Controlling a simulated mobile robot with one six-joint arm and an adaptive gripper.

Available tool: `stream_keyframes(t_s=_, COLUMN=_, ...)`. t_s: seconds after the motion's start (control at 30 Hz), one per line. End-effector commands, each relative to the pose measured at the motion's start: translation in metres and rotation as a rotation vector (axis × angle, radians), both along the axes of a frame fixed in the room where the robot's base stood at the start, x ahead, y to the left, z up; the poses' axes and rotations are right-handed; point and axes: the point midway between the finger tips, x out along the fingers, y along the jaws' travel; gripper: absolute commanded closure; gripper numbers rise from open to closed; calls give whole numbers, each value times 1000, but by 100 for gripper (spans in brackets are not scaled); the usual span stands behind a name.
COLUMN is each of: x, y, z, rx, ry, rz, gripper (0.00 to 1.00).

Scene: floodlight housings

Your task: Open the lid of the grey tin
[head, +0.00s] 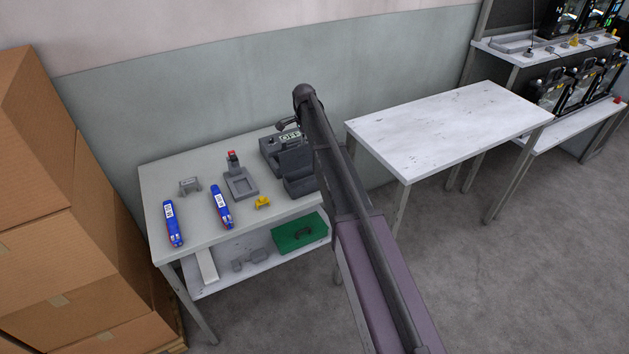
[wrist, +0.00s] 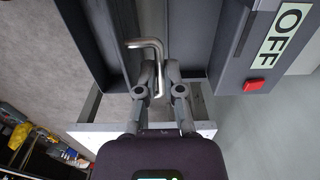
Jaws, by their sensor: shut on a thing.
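A dark grey boxy unit (head: 300,186) stands at the right end of the light work table, partly behind my arm. It has an "OFF" label that also shows in the wrist view (wrist: 285,30). In the wrist view a bent metal handle (wrist: 148,43) stands out by its dark grey panels (wrist: 82,38). My gripper (wrist: 160,92) is closed around the lower leg of this handle. Whether these panels are the grey tin's lid, and how far it is open, I cannot tell. In the head view the fingers are not clearly visible.
On the table (head: 158,215) are two blue tools (head: 221,207), a grey fixture with a red top (head: 239,183), a grey bracket (head: 190,186) and a yellow part (head: 262,202). Cardboard boxes (head: 40,220) stand left; an empty table (head: 450,120) stands right.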

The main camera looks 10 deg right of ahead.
Motion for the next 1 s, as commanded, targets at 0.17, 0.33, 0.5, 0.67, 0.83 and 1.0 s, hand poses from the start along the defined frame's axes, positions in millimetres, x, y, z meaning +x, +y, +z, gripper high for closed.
stream_keyframes(t_s=0.17, x=4, y=1, z=-2, rx=0, ry=-1, rz=1, gripper=100)
stream_keyframes(t_s=0.33, x=7, y=2, z=-4, rx=0, ry=-1, rz=1, gripper=100)
stream_keyframes(t_s=0.5, x=9, y=3, z=-5, rx=0, ry=-1, rz=1, gripper=100)
stream_keyframes(t_s=0.67, x=10, y=4, z=-6, rx=0, ry=-1, rz=1, gripper=100)
stream_keyframes(t_s=0.83, x=10, y=4, z=-5, rx=0, ry=-1, rz=1, gripper=100)
stream_keyframes(t_s=1.0, x=10, y=3, z=-5, rx=0, ry=-1, rz=1, gripper=74)
